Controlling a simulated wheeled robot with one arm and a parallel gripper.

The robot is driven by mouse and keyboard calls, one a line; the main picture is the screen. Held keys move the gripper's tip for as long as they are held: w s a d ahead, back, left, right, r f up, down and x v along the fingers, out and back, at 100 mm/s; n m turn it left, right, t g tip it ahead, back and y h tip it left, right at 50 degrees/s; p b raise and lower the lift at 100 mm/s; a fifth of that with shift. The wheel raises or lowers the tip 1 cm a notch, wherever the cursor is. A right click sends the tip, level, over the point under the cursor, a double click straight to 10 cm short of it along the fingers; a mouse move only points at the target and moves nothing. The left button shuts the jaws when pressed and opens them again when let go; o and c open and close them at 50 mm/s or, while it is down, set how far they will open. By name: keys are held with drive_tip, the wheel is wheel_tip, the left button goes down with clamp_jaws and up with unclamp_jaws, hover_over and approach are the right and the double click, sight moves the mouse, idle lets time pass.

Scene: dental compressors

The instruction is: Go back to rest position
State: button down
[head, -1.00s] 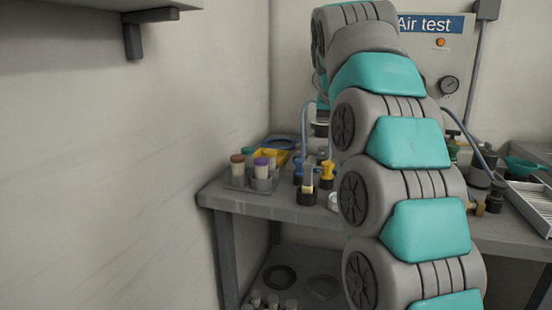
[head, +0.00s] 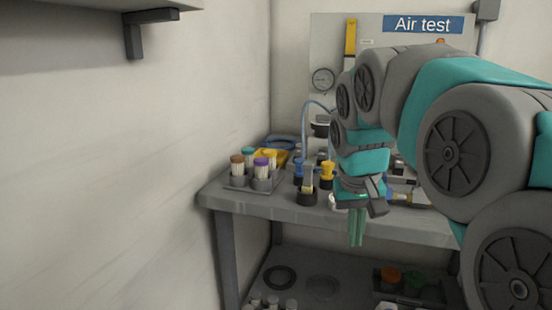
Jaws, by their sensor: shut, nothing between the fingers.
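My gripper (head: 357,228) shows in the head view in front of the workbench's front edge, pointing down at the end of my grey and teal arm. Its greenish fingers are together and hold nothing. The workbench (head: 290,212) stands behind it. My arm comes in from the right side and hides much of the bench's right part.
A rack (head: 236,182) of capped containers stands at the bench's left end, with a yellow tray (head: 284,158) behind. Black and yellow fittings (head: 327,172) stand near my gripper. The "Air test" panel (head: 334,48) is behind. A lower shelf (head: 312,268) holds parts. A wall bracket (head: 133,40) hangs upper left.

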drive_tip(key=s+f+g, duration=0.1)
drive_tip(key=s+f, duration=0.8)
drive_tip(key=s, duration=0.4)
drive_tip(key=s+f+g+y, duration=0.1)
drive_tip(key=s+f+g, duration=0.1)
drive_tip(key=s+f, duration=0.7)
drive_tip(key=s, duration=0.5)
drive_tip(key=shift+f+n+g, duration=0.2)
drive_tip(key=shift+n+g, duration=0.1)
